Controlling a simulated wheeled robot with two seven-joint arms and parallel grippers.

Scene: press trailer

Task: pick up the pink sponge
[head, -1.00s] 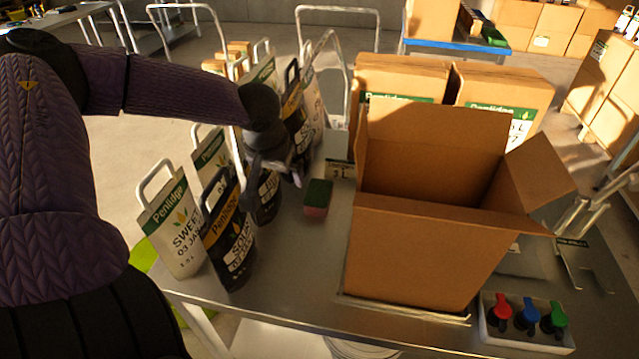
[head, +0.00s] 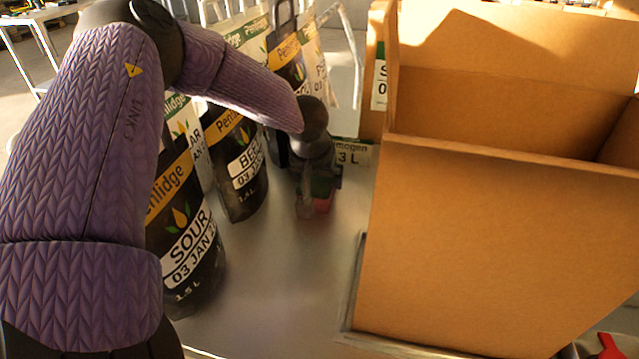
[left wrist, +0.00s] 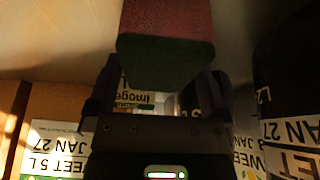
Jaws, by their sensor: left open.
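The pink sponge (head: 323,204) with a green layer stands on the metal table, partly hidden by my left gripper (head: 318,192). In the left wrist view the sponge (left wrist: 165,28) is large at the top centre, its dark green side facing the camera. My left gripper is open, with its two dark fingers (left wrist: 160,88) showing on either side, below the sponge in that picture. I cannot tell whether the fingers touch it. My right gripper is in neither view.
A large open cardboard box (head: 470,240) stands to the right of the sponge. The table (head: 285,290) is clear in front of the sponge.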

